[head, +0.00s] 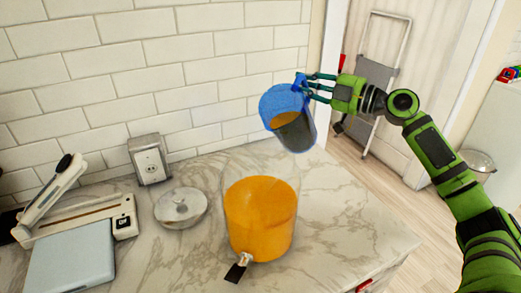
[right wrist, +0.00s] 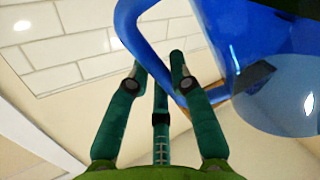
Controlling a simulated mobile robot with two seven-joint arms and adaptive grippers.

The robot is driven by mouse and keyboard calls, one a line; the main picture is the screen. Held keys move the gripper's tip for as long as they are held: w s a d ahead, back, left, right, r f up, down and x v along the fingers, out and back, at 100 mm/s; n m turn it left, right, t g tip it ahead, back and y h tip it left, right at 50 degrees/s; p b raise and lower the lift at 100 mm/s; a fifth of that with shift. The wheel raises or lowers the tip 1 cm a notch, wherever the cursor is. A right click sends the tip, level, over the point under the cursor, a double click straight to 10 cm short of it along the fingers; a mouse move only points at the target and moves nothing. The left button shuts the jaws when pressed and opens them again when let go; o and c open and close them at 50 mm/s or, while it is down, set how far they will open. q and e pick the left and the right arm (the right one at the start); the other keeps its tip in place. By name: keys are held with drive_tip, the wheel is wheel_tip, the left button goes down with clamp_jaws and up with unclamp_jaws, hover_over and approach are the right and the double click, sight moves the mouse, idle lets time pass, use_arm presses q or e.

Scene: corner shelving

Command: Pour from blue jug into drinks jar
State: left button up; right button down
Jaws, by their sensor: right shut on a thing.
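The blue jug (head: 288,120) has a blue top and handle and a see-through body with some orange liquid inside. It is held in the air above and behind the jar's right side, its top leaning a little left. My right gripper (head: 309,87) is shut on its handle; in the right wrist view the fingers (right wrist: 160,75) are at the blue handle (right wrist: 128,30). The clear drinks jar (head: 261,215) stands upright on the counter, lidless, with orange liquid and a tap at its front. No stream shows between jug and jar. My left gripper is out of view.
A clear lid (head: 181,207) lies on the marble counter (head: 345,220) left of the jar. The counter right of the jar is clear. A stepladder (head: 380,75) stands behind.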

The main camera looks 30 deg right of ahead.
sight(299, 79)
drive_tip(key=r, duration=0.1)
drive_tip(key=r+n+p, duration=0.1)
drive_tip(key=a+r, duration=0.1)
drive_tip(key=shift+s+n+p, duration=0.3)
drive_tip(key=shift+s+n, duration=0.05)
drive_tip(key=shift+n, duration=0.05)
drive_tip(key=shift+f, duration=0.1)
drive_tip(key=shift+s+a+r+n, duration=0.15)
drive_tip(key=shift+a+r+n, duration=0.1)
drive_tip(key=shift+n, duration=0.25)
drive_tip(key=shift+s+a+r+n, duration=0.1)
drive_tip(key=shift+a+n, duration=0.05)
drive_tip(key=shift+n, duration=0.15)
drive_tip(key=shift+a+r+p, duration=0.15)
drive_tip(key=shift+r+p, duration=0.15)
drive_tip(key=shift+p, duration=0.05)
drive_tip(key=shift+s+a+r+n+p, duration=0.25)
drive_tip(key=shift+r+n, duration=0.1)
drive_tip(key=shift+n, duration=0.1)
drive_tip(key=shift+s+a+r+n+p, duration=0.1)
drive_tip(key=shift+a+r+n+p, duration=0.1)
drive_tip(key=shift+r+n, duration=0.2)
idle(0.5)
drive_tip(key=shift+s+a+r+n+b, duration=0.1)
drive_tip(key=shift+s+a+n+b, duration=0.25)
drive_tip(key=shift+a+n, duration=0.35)
idle(2.7)
